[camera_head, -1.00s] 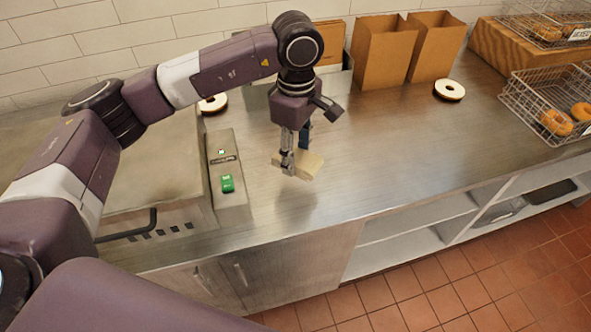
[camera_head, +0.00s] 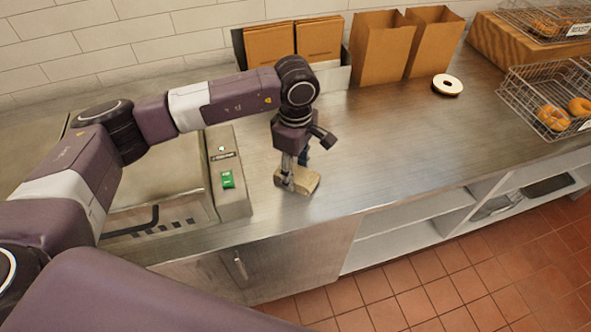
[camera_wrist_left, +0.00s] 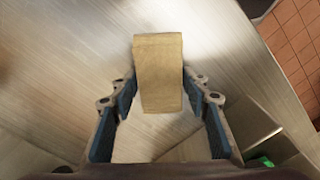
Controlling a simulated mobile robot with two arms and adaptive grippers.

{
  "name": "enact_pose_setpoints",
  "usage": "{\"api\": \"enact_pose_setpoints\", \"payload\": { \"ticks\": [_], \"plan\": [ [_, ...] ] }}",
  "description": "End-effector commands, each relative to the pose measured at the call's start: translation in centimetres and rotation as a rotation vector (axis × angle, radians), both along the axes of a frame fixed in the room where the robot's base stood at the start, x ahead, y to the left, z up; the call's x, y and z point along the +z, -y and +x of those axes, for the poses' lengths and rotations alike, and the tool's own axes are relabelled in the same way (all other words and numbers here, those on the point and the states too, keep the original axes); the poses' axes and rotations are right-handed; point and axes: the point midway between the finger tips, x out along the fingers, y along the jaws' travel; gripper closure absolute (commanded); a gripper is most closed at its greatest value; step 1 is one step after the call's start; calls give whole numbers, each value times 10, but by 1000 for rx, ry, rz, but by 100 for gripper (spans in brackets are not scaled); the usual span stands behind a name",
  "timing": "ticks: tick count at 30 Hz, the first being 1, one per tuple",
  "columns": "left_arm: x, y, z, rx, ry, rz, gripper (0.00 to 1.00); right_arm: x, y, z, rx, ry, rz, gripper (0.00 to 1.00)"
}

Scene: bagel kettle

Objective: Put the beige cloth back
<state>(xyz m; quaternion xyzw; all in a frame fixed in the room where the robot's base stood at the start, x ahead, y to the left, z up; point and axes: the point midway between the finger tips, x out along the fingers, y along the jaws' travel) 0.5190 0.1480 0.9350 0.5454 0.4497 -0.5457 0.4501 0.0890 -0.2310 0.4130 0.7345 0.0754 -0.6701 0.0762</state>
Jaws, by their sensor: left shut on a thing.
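The beige cloth (camera_head: 307,179) is a small folded block at the left part of the steel counter, right of the control box. My left gripper (camera_head: 297,180) points down and is shut on it. In the left wrist view the cloth (camera_wrist_left: 160,75) sticks out between the blue finger pads of the gripper (camera_wrist_left: 160,110). The cloth is at or just above the counter; I cannot tell whether it touches. My right gripper is not in view.
The control box with a green switch (camera_head: 227,179) stands close on the left.

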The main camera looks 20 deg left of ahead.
Motion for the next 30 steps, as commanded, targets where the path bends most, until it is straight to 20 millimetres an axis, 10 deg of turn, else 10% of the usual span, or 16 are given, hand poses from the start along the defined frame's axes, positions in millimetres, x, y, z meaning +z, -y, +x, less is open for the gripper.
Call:
{"api": "enact_pose_setpoints", "payload": {
  "ticks": [5, 17, 30],
  "plan": [
    [0, 0, 0, 0, 0, 0, 40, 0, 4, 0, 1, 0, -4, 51],
    [6, 0, 0, 1, -1, 0, 40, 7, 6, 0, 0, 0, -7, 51],
    [91, 0, 1, 0, 4, -1, 40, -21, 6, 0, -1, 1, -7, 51]
  ]
}}
